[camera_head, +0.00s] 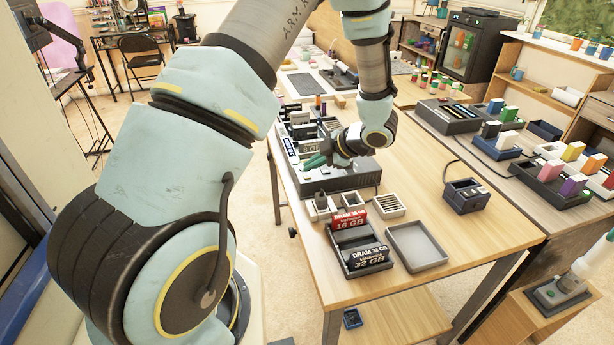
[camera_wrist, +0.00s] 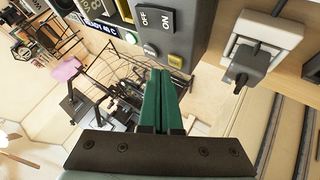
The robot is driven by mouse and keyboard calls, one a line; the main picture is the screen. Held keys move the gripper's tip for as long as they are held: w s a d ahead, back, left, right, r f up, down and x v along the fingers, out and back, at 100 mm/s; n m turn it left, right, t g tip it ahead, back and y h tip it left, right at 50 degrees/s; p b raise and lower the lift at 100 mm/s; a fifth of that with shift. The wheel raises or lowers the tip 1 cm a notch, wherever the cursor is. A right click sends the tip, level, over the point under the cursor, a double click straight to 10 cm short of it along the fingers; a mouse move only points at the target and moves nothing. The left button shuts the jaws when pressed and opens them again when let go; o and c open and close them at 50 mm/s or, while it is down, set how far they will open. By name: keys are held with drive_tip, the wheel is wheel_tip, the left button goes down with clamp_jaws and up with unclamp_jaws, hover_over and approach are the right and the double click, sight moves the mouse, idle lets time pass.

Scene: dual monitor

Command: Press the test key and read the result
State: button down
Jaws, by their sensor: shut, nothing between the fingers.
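A dark tester box (camera_head: 345,180) stands on the wooden table, with memory modules and a small lit display (camera_head: 289,147) at its left side. In the wrist view its front panel shows the display (camera_wrist: 103,30), an OFF/ON rocker switch (camera_wrist: 158,20), a small label (camera_wrist: 150,49) too blurred to read and a yellow key (camera_wrist: 176,62). Which key is the test key I cannot tell for sure. My gripper (camera_wrist: 160,74) has green fingers, shut and empty, with tips close below the label and yellow key; contact is unclear. In the head view my gripper (camera_head: 314,161) is at the box's left side.
A grey lever switch (camera_wrist: 249,64) is right of the panel.

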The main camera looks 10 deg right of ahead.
sight(311, 177)
drive_tip(key=shift+f, duration=0.15)
drive_tip(key=shift+f, duration=0.3)
drive_tip(key=shift+f, duration=0.35)
idle(0.6)
drive_tip(key=shift+r, duration=0.1)
drive_tip(key=shift+r+p, duration=0.65)
drive_tip(key=shift+r, duration=0.1)
wheel_tip(311, 177, up, 5)
drive_tip(key=p, duration=0.4)
drive_tip(key=shift+p, duration=0.35)
